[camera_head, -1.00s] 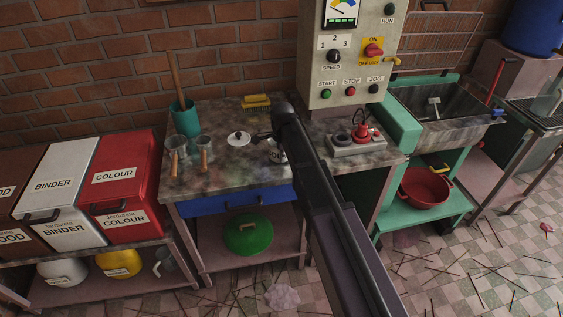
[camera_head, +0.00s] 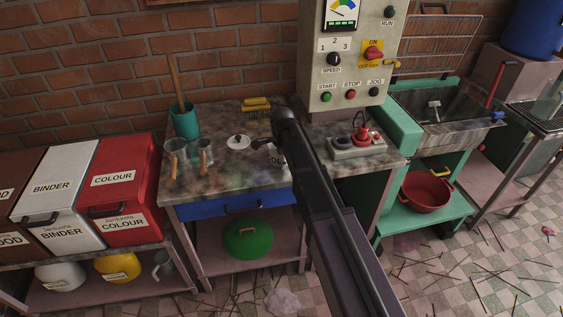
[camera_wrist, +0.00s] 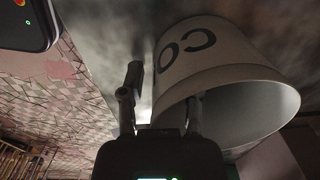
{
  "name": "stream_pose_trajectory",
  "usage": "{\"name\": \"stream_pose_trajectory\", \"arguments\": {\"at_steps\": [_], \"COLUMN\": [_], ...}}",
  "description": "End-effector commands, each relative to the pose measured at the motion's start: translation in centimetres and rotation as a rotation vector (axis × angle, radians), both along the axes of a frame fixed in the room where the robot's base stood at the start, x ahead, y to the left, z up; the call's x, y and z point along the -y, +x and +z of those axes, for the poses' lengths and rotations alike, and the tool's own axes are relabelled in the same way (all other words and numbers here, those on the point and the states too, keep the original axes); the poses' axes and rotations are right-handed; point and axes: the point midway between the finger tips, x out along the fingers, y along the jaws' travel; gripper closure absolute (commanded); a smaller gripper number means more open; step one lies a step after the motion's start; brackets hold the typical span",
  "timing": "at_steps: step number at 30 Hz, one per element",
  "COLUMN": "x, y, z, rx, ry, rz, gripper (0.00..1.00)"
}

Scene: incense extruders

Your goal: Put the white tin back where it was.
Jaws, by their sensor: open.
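The white tin (camera_wrist: 225,75) has dark lettering and fills the right of the wrist view, its open mouth toward the camera. My gripper (camera_wrist: 165,88) is open at the tin's rim. One finger is beside the tin; the other overlaps its mouth in the picture. I cannot tell whether either touches it. A white lid with a dark knob (camera_head: 238,142) lies on the worktop left of the tin.
A yellow brush (camera_head: 256,106) lies at the back. A grey box with a red plug (camera_head: 357,145) is to the right, below the control panel (camera_head: 350,60).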

Motion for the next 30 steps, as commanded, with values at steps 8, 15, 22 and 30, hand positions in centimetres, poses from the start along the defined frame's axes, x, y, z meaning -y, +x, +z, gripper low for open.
{"name": "stream_pose_trajectory", "arguments": {"at_steps": [8, 15, 22, 30], "x": [0.0, 0.0, 0.1, 0.1], "y": [0.0, 0.0, -0.1, -0.1], "z": [0.2, 1.3, 3.2, 5.4], "rx": [0.0, 0.0, 0.0, 0.0], "ry": [0.0, 0.0, 0.0, 0.0], "rz": [0.0, 0.0, 0.0, -0.001], "gripper": [0.57, 0.57, 0.57, 0.57]}}
